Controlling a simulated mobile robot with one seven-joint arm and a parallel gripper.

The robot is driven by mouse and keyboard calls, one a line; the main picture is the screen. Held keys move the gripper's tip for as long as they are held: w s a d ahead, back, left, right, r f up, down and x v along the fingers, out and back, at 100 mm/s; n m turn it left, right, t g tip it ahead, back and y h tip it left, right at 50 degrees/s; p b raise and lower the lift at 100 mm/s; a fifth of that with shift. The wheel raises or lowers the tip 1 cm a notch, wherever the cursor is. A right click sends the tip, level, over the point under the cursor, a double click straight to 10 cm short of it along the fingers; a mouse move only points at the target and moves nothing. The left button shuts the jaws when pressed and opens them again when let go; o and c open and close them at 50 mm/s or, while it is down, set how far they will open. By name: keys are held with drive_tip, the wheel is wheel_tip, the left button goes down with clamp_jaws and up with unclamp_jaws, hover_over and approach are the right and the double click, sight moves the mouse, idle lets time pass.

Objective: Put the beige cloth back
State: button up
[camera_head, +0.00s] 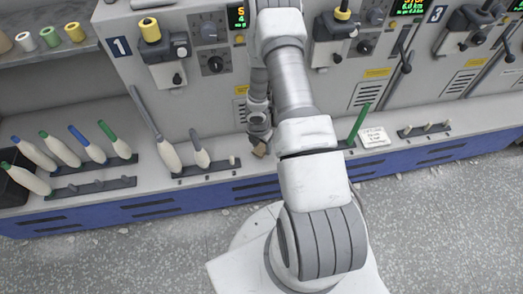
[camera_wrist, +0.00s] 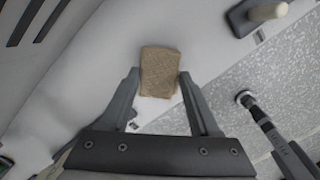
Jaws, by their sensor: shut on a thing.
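The beige cloth (camera_wrist: 161,68), a small folded brown-beige pad, sits between my gripper's fingertips in the wrist view. My gripper (camera_wrist: 160,85) is shut on it, one finger on each side of its near end. In the head view the cloth (camera_head: 260,150) shows as a small tan patch below my gripper (camera_head: 259,138), over the pale machine ledge. My own arm hides part of the ledge there. I cannot tell whether the cloth touches the ledge.
Left of the cloth, a dark peg rail (camera_head: 206,169) holds bobbins; another rail (camera_head: 92,188) stands farther left. A peg rail (camera_head: 424,130) is beyond. Bare ledge (camera_head: 468,120) shows at right.

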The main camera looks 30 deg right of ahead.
sight(261, 148)
drive_tip(key=shift+f+b, duration=0.5)
drive_tip(key=shift+f, duration=0.85)
drive_tip(key=shift+f, duration=0.1)
drive_tip(key=o, duration=1.2)
drive_tip(key=r+p, duration=0.1)
drive_tip(key=r, duration=0.1)
drive_tip(key=r+p, duration=0.1)
drive_tip(key=r, duration=0.2)
drive_tip(key=r+p, duration=0.2)
drive_tip(key=shift+s+a+r, duration=0.25)
drive_tip(key=shift+a+r, duration=0.1)
drive_tip(key=shift+r, duration=0.05)
drive_tip(key=shift+f, duration=0.1)
